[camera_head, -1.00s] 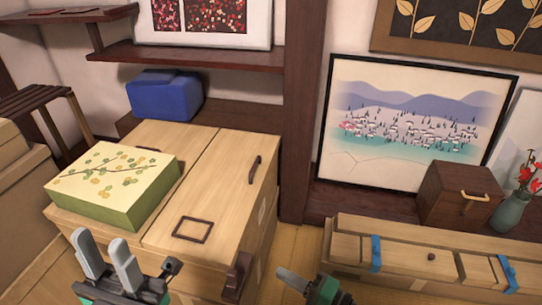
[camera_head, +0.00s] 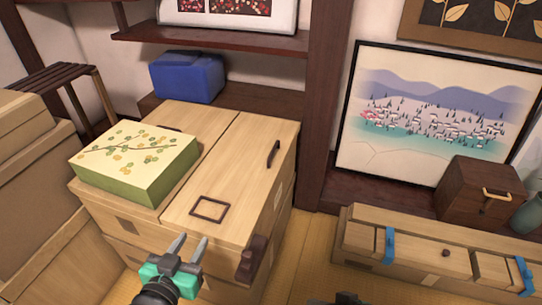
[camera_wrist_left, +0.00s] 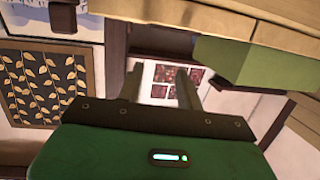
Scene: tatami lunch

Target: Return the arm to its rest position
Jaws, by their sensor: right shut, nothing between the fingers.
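My left gripper (camera_head: 193,240) is at the lower middle-left of the head view, in front of the light wooden chest (camera_head: 232,160). Its two grey fingers stand apart with nothing between them. They also show apart in the left wrist view (camera_wrist_left: 161,78). Whether they touch the chest front cannot be told. My right gripper (camera_head: 343,298) shows only as a dark bit at the bottom edge of the head view, shut and empty; most of it is out of frame.
A green box with a leaf-patterned top (camera_head: 135,165) sits on the chest. A blue bundle (camera_head: 187,77) is behind it. A long wooden box with blue straps (camera_head: 415,243) and a dark small chest (camera_head: 478,192) are at right. Tatami floor (camera_head: 300,255) is free between.

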